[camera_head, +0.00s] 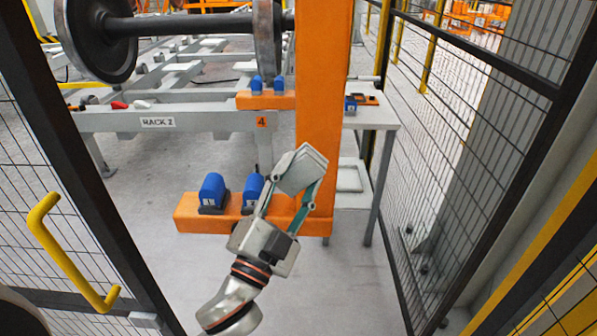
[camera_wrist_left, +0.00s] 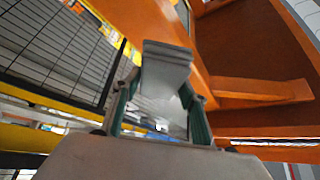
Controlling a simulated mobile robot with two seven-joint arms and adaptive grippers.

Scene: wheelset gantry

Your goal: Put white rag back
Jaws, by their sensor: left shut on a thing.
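My left gripper (camera_head: 284,205) reaches up from the bottom centre of the head view. It is shut on the white rag (camera_head: 303,166), a pale grey-white folded piece between its fingers. The rag also shows in the left wrist view (camera_wrist_left: 165,72), between the green-sided fingers of the gripper (camera_wrist_left: 160,105). The rag is held in front of the orange post, and no surface is seen under it. My right gripper is not in view.
An orange post (camera_head: 323,80) stands behind the rag, its base carrying blue blocks (camera_head: 212,190). Right of it is a grey table (camera_head: 375,117) with a blue and orange item (camera_head: 360,101). A wheelset (camera_head: 100,35) sits on rack 2. Mesh fences (camera_head: 450,150) flank both sides.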

